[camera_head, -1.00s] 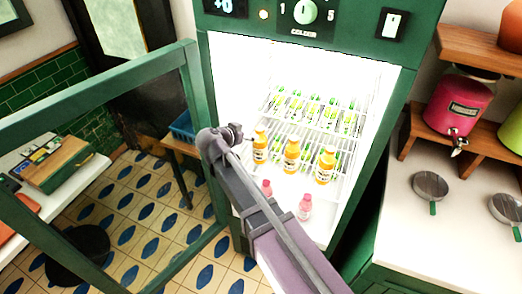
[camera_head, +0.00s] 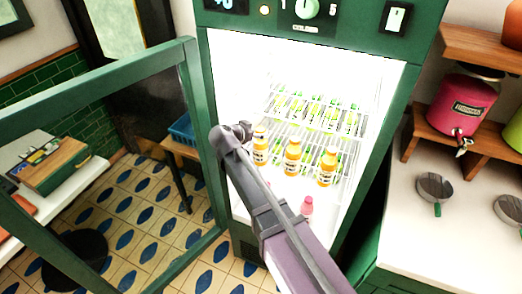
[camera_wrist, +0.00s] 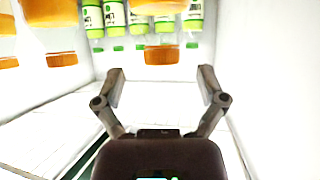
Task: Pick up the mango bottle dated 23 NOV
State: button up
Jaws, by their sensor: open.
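Three orange bottles with orange caps stand in a row in the lit fridge: a left one (camera_head: 260,148), a middle one (camera_head: 292,158) and a right one (camera_head: 326,169). Their dates are too small to read, so I cannot tell which says 23 NOV. In the wrist view, which looks inverted, one orange cap (camera_wrist: 162,55) shows centrally beyond my gripper (camera_wrist: 161,86). Two more orange caps (camera_wrist: 62,59) (camera_wrist: 8,62) are at the upper left. My gripper is open, with nothing between its fingers. In the head view my arm's end is beside the left bottle; the fingers are not clear there.
Green-labelled bottles (camera_head: 318,112) fill the rack behind. The open green fridge door (camera_head: 205,130) is left of my arm. White fridge walls (camera_wrist: 252,70) flank the gripper.

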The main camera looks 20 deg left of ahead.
aim_at(258, 131)
jog(key=shift+b+x, duration=0.65)
jog(key=shift+x, duration=1.15)
jog(key=shift+a, duration=0.1)
grip_shut()
